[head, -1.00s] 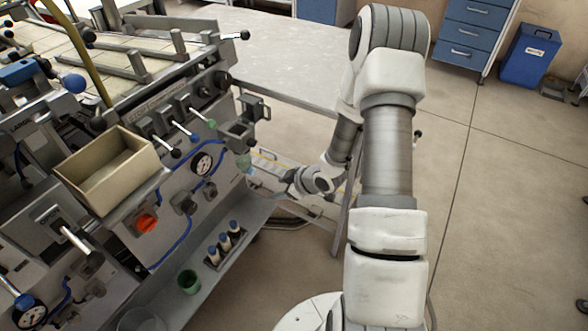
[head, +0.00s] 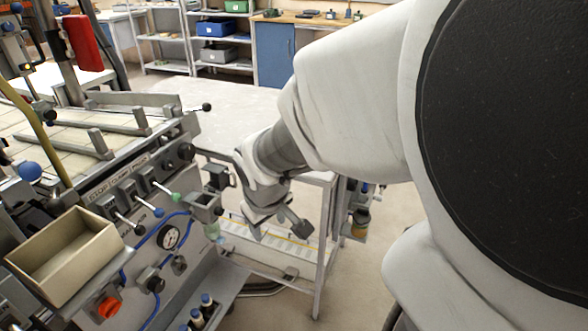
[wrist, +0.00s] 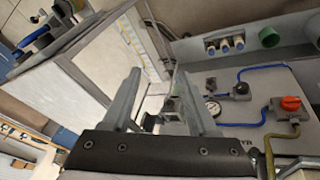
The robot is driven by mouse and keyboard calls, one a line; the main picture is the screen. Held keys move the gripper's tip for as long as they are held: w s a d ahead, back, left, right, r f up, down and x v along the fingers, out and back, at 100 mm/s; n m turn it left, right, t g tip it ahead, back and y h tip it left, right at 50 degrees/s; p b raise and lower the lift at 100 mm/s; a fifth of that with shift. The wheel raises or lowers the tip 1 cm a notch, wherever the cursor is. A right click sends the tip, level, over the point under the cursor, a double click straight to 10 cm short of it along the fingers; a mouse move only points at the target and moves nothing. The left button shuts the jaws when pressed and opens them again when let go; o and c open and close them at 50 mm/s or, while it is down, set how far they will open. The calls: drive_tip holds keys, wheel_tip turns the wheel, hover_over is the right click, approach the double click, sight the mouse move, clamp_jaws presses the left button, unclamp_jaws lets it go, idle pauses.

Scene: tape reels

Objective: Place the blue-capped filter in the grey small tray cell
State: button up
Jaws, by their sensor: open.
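Several small blue-capped filters stand in a small grey tray on the lower metal shelf. In the wrist view three blue-capped filters (wrist: 225,44) stand in a row in the grey tray (wrist: 212,36) at the top right. I cannot tell whether a cell is empty. My gripper (head: 281,229) is open and empty, right of the machine and in front of the bench. Its two fingers (wrist: 163,104) point away from the wrist camera, clear of the filters.
The machine's front panel carries levers, a gauge (head: 169,237) and an orange knob (head: 109,307). A beige open box (head: 100,255) sits on it. A grey bracket (head: 204,207) juts out near my gripper. A green cup (wrist: 269,37) stands beside the tray. The bench (head: 220,115) top is largely clear.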

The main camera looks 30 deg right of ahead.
drive_tip(key=s+a+r+m+t+y, duration=0.1)
drive_tip(key=s+a+r, duration=0.2)
drive_tip(key=s+r, duration=0.25)
drive_tip(key=s+a+r+m+y, duration=0.1)
drive_tip(key=s+a+r, duration=0.2)
drive_tip(key=s+r, duration=0.25)
wheel_tip(320, 180, up, 18)
drive_tip(key=p, duration=1.9)
drive_tip(key=shift+s+r, duration=0.2)
